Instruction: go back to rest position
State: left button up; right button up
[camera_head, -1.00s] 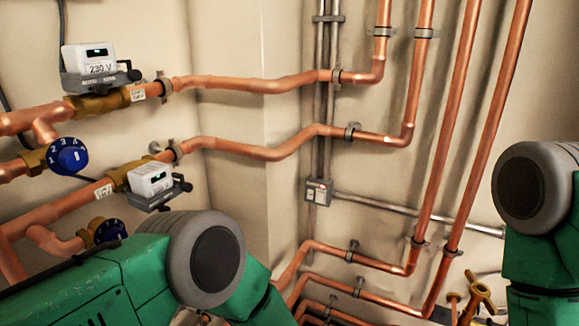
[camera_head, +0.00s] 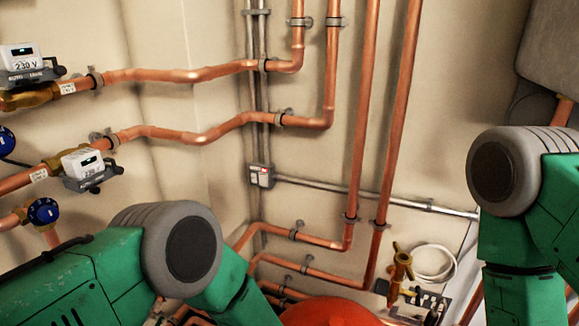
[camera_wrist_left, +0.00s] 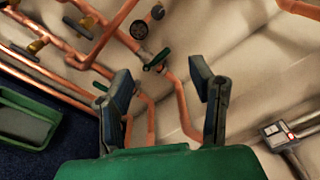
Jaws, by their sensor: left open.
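My left gripper (camera_wrist_left: 160,95) shows in the left wrist view with its two dark fingers spread wide apart. Nothing is between the fingers. Copper pipes (camera_wrist_left: 180,105) and a green-handled valve (camera_wrist_left: 157,60) lie beyond them. In the head view my left arm, green with a grey joint, comes in at the lower left, and its gripper is out of frame. My right arm stands at the right edge of the head view, and its gripper is also out of frame.
Copper pipes (camera_head: 357,130) run along the beige walls. Two white meters, one upper (camera_head: 22,58) and one lower (camera_head: 82,163), and a blue knob (camera_head: 43,211) are at the left. A grey switch box (camera_head: 261,175), brass valve (camera_head: 401,270) and red rounded object (camera_head: 330,312) also show. A green tray (camera_wrist_left: 25,120) is at the wrist view's left.

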pick_arm(q)
jog(key=w+a+f+n+t+h, duration=0.1)
jog(key=a+f+n+t+h, duration=0.15)
jog(key=a+f+h, duration=0.55)
jog(key=s+f+n+g+h, duration=0.2)
jog(key=s+n+g+h, duration=0.6)
jog(key=s, duration=1.8)
jog(key=shift+s+a+g, duration=0.15)
jog(key=shift+g, duration=0.7)
jog(key=shift+n, duration=0.25)
